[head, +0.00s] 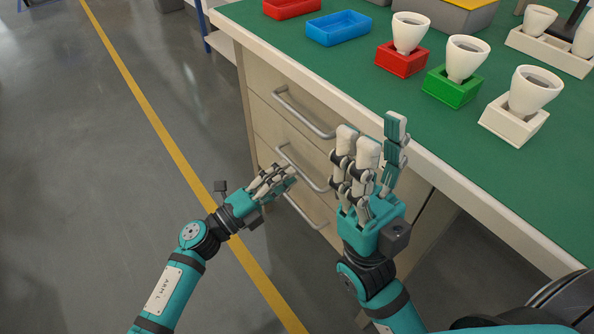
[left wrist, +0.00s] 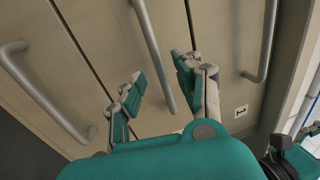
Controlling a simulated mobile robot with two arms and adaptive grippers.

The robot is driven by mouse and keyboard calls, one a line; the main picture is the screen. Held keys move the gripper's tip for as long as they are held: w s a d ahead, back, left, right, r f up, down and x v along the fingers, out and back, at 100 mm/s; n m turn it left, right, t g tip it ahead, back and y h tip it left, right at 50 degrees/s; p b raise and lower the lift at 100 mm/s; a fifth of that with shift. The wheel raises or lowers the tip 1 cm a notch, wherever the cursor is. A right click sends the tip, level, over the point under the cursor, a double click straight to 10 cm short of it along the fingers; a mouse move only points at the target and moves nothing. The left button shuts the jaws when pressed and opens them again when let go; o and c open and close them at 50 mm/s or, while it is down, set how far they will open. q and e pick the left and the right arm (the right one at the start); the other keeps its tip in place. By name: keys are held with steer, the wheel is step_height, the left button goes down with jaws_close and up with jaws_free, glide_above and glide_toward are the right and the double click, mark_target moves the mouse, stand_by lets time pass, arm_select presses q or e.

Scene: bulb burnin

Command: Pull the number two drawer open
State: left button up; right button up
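The cabinet front has three drawers with grey bar handles. The middle drawer's handle (head: 300,168) shows in the head view, partly behind my left gripper (head: 276,180). In the left wrist view the middle handle (left wrist: 152,50) runs down between the spread fingers of my left gripper (left wrist: 158,82). The fingers are open and near the handle; I cannot tell whether they touch it. The drawers look closed. My right gripper (head: 380,140) is open and empty, fingers up, in front of the bench edge.
The top handle (head: 304,112) and bottom handle (head: 304,212) flank the middle one. On the green bench (head: 400,125) stand red (head: 401,60), green (head: 452,87) and white (head: 514,120) sockets with bulbs, and a blue tray (head: 338,28). The floor at left is clear.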

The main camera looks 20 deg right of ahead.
mark_target(297, 167)
arm_select(q)
steer(key=shift+b+x, duration=0.3)
steer(key=shift+x, duration=1.5)
jaws_close()
